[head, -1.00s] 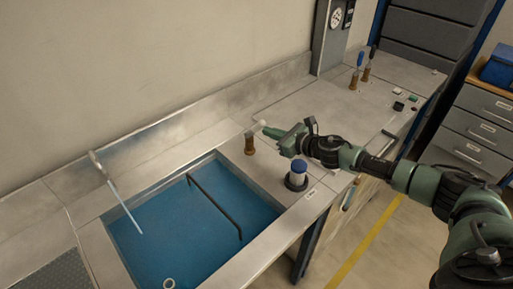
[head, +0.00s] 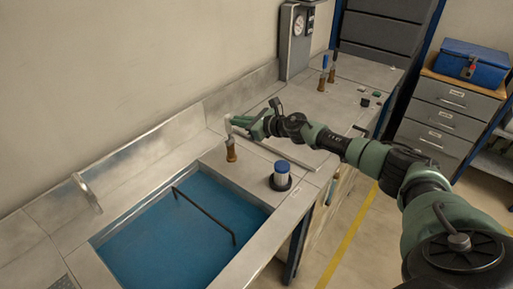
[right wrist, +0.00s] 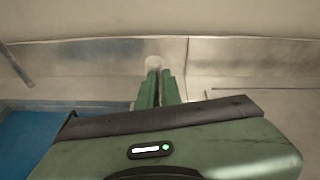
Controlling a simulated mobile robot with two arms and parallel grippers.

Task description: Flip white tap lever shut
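The white tap lever (head: 228,124) stands roughly upright on its brass tap body (head: 231,151), behind the basin's far right corner. It also shows pale and blurred beyond the fingertips in the right wrist view (right wrist: 154,64). My right gripper (head: 236,121) is at the lever, its tips at the lever's right side; I cannot tell whether they touch. Its green fingers (right wrist: 158,88) are close together, with only a thin gap and nothing visible between them. The metal spout (head: 86,192) over the basin shows no water stream. My left gripper is out of view.
A blue-lined basin (head: 190,262) with a dark bent rod (head: 205,215) lies left of the arm. A blue-capped white cylinder (head: 282,174) stands on the near ledge. Two more taps with levers (head: 328,72) stand farther back. The wall runs behind the bench.

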